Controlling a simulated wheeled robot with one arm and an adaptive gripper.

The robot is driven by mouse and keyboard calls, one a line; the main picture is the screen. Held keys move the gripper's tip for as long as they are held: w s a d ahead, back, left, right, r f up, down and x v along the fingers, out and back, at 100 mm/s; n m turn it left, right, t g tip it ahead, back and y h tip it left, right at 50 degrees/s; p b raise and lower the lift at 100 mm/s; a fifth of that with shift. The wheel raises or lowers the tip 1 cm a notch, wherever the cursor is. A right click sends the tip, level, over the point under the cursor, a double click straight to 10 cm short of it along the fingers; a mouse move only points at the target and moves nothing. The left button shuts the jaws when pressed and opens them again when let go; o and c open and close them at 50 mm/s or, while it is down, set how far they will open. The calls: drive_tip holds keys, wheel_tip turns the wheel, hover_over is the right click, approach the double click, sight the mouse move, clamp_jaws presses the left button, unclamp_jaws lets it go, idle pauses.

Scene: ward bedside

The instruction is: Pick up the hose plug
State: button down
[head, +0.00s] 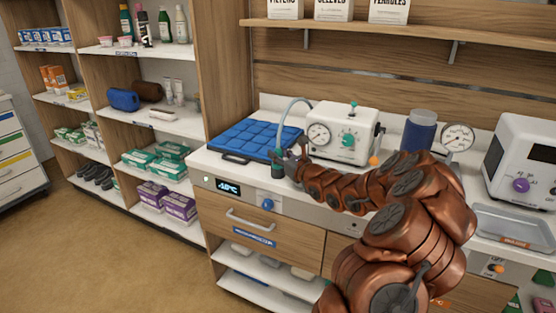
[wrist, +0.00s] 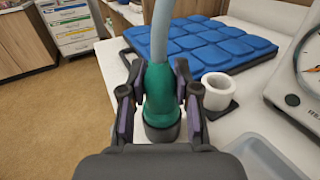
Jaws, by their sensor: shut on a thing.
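The hose plug (wrist: 163,95) is a dark green connector with a dark lower ring on the end of a pale blue-grey hose. In the wrist view it stands between the two fingers of my gripper (wrist: 161,97), which are shut on it from both sides. In the head view my gripper (head: 287,165) is at the counter's front edge, and the plug (head: 277,168) shows at its left side. The hose (head: 284,118) arches up from the plug toward the white machine (head: 345,131). I cannot tell whether the plug's lower end touches anything.
A blue quilted pad (head: 250,139) lies on the counter behind the plug. A white roll (wrist: 218,90) stands to the right of my gripper. A grey tray (wrist: 262,158) is at the lower right. A blue jar (head: 419,131) and a gauge (head: 457,137) stand farther right.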

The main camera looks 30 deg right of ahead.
sight(279, 148)
drive_tip(key=shift+r+b, duration=0.35)
drive_tip(key=shift+r, duration=1.25)
drive_tip(key=shift+s+r, duration=0.2)
drive_tip(key=s+r+b, duration=0.1)
drive_tip(key=s+b, duration=0.1)
drive_tip(key=s, duration=1.3)
drive_tip(key=shift+s+r, duration=0.2)
drive_tip(key=shift+s, duration=0.05)
drive_tip(key=shift+d, duration=0.1)
